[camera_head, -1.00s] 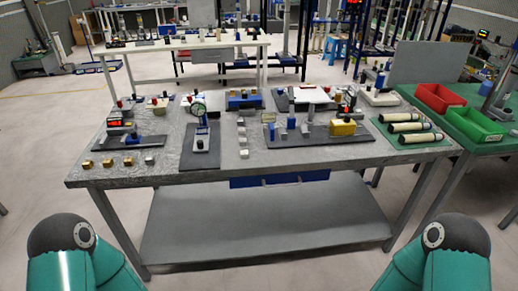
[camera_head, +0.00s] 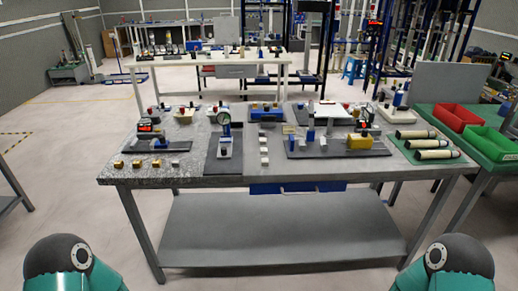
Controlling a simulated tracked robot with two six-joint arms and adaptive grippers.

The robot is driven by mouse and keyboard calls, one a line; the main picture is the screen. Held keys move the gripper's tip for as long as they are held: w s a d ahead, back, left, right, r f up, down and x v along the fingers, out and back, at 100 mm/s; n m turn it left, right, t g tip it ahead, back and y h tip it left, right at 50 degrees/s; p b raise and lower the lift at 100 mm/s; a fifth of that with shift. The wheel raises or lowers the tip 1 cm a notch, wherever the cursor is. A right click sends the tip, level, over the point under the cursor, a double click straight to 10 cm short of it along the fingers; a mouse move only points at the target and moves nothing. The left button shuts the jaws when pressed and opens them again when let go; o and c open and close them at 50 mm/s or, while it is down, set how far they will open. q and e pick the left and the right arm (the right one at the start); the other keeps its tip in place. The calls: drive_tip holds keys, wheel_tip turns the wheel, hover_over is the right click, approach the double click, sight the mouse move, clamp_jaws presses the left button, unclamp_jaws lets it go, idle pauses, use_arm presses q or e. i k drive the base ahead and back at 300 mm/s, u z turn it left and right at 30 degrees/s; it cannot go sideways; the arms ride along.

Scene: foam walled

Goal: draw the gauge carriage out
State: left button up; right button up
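A dial gauge (camera_head: 223,118) with a round face stands upright toward the back of a dark plate (camera_head: 222,167) on the workbench, left of its middle. In front of it on the same plate is a small grey and blue block (camera_head: 225,147), which looks like the gauge carriage. It is too small to tell how it sits on the plate. Neither of my grippers is in view. Only upper parts of my arms show at the bottom corners, well away from the bench.
The grey workbench (camera_head: 300,173) carries brass and pale blocks (camera_head: 138,165) along its front left. A dark plate with a yellow block (camera_head: 359,141) lies to the right. A green table (camera_head: 480,150) with red and green bins adjoins at right. Open floor lies before the bench.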

sight(224, 151)
drive_tip(key=i, duration=0.85)
drive_tip(key=z, duration=0.05)
